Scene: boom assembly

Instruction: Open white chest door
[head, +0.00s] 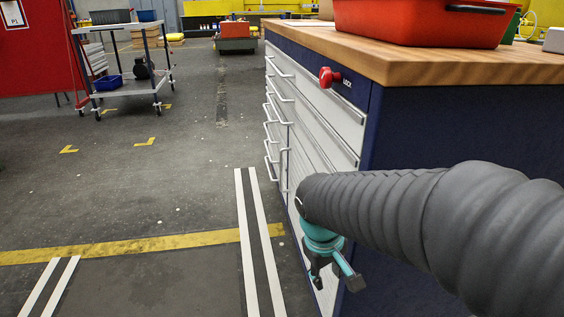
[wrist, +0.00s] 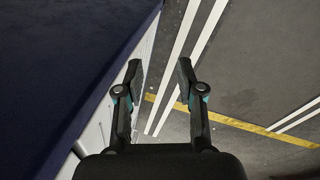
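The chest is a dark blue cabinet (head: 440,130) with white drawer fronts (head: 318,118) on its left-facing side, at the right of the head view. Several bar handles (head: 270,107) run along those fronts, which look shut. Which front is the chest door I cannot tell; my arm hides the lower near part. My gripper (head: 335,283) hangs low beside the near corner of the chest. In the wrist view its two fingers (wrist: 160,72) are apart with nothing between them. The white front (wrist: 145,50) lies just left of the fingers there, and the chest's dark blue side (wrist: 60,60) fills the left.
A red lock knob (head: 329,77) sticks out near the top of the chest. A red bin (head: 420,22) stands on its wooden top (head: 350,54). A trolley (head: 125,72) stands at the far left. The grey floor (head: 180,190) left of the chest is clear.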

